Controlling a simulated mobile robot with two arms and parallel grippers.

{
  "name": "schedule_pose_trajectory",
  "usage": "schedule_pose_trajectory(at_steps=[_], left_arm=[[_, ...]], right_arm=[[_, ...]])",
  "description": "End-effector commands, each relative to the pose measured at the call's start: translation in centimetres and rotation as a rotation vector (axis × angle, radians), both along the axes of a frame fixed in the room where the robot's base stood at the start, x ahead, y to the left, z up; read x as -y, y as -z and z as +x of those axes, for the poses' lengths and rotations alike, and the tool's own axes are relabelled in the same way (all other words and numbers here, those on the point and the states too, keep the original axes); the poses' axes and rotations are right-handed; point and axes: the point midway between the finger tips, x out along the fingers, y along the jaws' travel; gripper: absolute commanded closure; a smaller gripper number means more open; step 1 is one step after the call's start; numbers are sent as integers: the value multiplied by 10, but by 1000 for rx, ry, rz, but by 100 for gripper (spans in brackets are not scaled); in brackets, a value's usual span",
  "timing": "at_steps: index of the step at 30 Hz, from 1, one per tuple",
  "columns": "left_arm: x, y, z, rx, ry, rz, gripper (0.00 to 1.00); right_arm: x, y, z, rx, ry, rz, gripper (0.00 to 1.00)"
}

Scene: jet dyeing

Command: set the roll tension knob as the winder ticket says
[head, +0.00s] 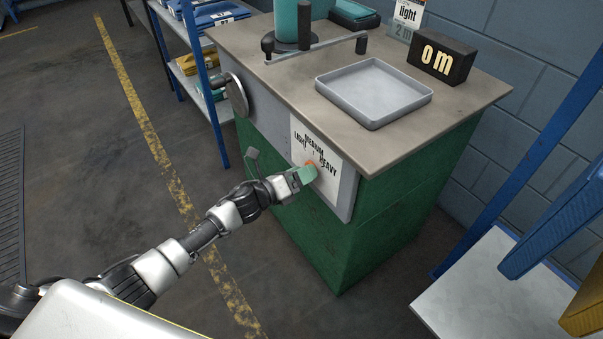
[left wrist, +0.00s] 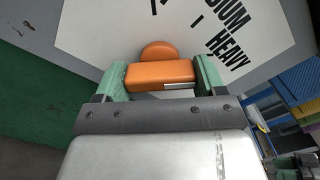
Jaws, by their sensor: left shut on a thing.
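The orange roll tension knob (head: 310,164) sits on a white dial plate (head: 338,184) on the front of the green winder. The plate reads LIGHT, MEDIUM and HEAVY from left to right. My left gripper (head: 306,174) is shut on the knob. In the left wrist view the knob's bar (left wrist: 160,74) lies between the two green fingers, with a small white mark near its right end. Which word the knob points at, I cannot tell. The winder ticket (head: 408,14) stands at the back of the top and reads "light". My right gripper is not in view.
A grey tray (head: 374,122) and a black block reading "0 m" (head: 443,58) are on the winder top. A hand wheel (head: 234,98) sticks out left of the dial. A blue-framed shelf (head: 197,80) stands behind left. The floor at left is clear.

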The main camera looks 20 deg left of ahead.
Motion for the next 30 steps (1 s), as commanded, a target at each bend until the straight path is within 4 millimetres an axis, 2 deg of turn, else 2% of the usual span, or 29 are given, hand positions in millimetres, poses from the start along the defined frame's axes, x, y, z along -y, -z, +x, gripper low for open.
schedule_pose_trajectory(at_steps=[10,18,30], left_arm=[[0,-1,0,-49,-1,-62,53],[-1,-2,0,-173,-3,-220,53],[0,-2,0,-408,-2,-521,53]], right_arm=[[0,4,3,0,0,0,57],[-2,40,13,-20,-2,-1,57],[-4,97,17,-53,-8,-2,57]])
